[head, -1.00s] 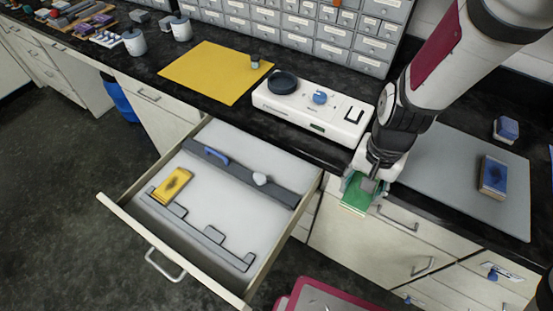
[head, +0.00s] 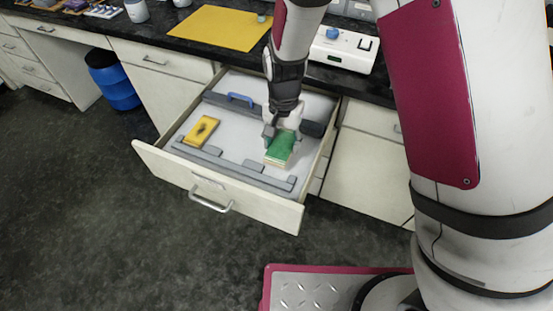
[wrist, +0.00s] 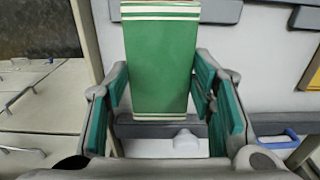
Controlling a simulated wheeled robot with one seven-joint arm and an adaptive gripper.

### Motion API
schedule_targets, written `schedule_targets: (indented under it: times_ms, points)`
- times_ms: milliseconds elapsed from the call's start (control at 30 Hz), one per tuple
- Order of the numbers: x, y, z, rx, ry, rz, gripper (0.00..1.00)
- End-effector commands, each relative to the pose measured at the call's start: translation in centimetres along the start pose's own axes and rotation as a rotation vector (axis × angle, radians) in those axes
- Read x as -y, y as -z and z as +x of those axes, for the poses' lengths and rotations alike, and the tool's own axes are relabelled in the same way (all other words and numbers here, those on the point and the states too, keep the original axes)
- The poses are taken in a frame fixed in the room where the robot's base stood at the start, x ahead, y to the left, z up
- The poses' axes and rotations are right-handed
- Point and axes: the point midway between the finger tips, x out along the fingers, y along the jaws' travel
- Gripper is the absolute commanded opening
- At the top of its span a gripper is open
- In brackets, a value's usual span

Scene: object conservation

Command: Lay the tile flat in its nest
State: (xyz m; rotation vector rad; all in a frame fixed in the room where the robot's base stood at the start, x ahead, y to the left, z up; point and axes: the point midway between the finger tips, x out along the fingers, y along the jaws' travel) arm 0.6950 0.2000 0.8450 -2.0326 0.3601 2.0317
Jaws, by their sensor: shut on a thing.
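The green tile (head: 279,152), with pale stripes at its ends, is held in my gripper (head: 283,136) over the right part of the open drawer (head: 223,197). In the wrist view the tile (wrist: 160,62) sits between the green finger pads, its far end reaching past them. A grey notched rail (head: 225,168) runs along the drawer's front inside and forms nests. A yellow tile (head: 202,130) with a dark mark lies in the left one. The green tile appears close above the right nest; I cannot tell whether it touches anything.
A grey bar with a blue handle (head: 240,98) crosses the drawer's back. On the counter are a white device (head: 343,48) and a yellow mat (head: 220,27). A blue drum (head: 113,79) stands under the counter. The drawer floor's middle is clear.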

Motion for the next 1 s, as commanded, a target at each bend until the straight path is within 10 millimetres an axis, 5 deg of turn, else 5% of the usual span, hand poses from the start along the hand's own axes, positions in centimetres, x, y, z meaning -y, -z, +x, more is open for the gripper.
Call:
schedule_targets:
  times_ms: [500, 900, 933, 1000]
  points:
    - [0.0, 0.0, 5.6, 0.000, 0.000, 0.000, 0.13]
    - [0.0, 0.0, 6.2, -0.001, 0.001, -0.001, 0.13]
    - [0.0, 0.0, 6.2, -0.001, 0.001, -0.001, 0.54]
    - [0.0, 0.0, 6.2, -0.001, 0.001, -0.001, 0.70]
